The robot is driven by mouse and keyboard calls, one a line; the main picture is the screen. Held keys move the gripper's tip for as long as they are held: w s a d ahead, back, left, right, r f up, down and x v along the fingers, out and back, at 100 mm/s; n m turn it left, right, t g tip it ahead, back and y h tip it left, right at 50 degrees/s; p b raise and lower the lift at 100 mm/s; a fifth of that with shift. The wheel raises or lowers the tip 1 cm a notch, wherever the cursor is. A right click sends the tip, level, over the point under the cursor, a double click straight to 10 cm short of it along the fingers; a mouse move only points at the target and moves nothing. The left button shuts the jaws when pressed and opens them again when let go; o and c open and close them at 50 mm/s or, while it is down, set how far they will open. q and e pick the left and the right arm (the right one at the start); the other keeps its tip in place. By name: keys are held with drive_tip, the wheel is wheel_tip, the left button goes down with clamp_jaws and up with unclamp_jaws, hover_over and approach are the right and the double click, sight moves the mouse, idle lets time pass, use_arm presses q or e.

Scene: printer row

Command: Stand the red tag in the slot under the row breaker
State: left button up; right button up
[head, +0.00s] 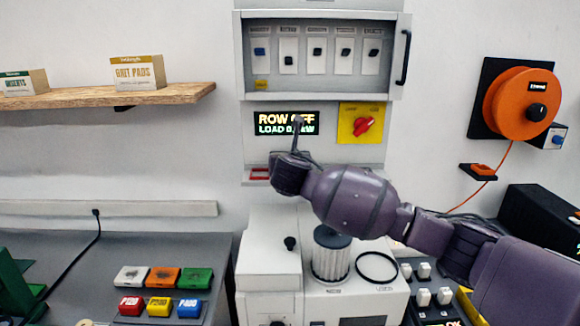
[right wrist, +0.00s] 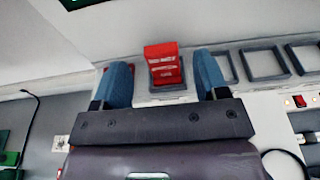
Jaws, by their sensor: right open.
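The red tag (right wrist: 163,62) with pale lettering stands in a grey-rimmed slot (right wrist: 168,88) on the ledge, in the right wrist view. My open right gripper (right wrist: 162,85) has one blue finger on each side of it, with gaps between fingers and tag. In the head view my right gripper (head: 297,145) is in front of the wall panel, and the tag is hidden behind it. The row breaker is a red knob (head: 363,126) on a yellow plate, up and right of the gripper. My left gripper is not in view.
A red-rimmed slot (head: 260,174) sits at the ledge's left end, and empty grey slots (right wrist: 265,64) continue to the right. The display (head: 286,123) reads ROW OFF. A white printer (head: 270,245) with a filter cylinder (head: 331,258) stands below. An orange reel (head: 520,103) hangs at right.

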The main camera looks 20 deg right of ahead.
drive_tip(key=v, duration=0.7)
drive_tip(key=shift+b, duration=0.4)
drive_tip(key=shift+s, duration=0.1)
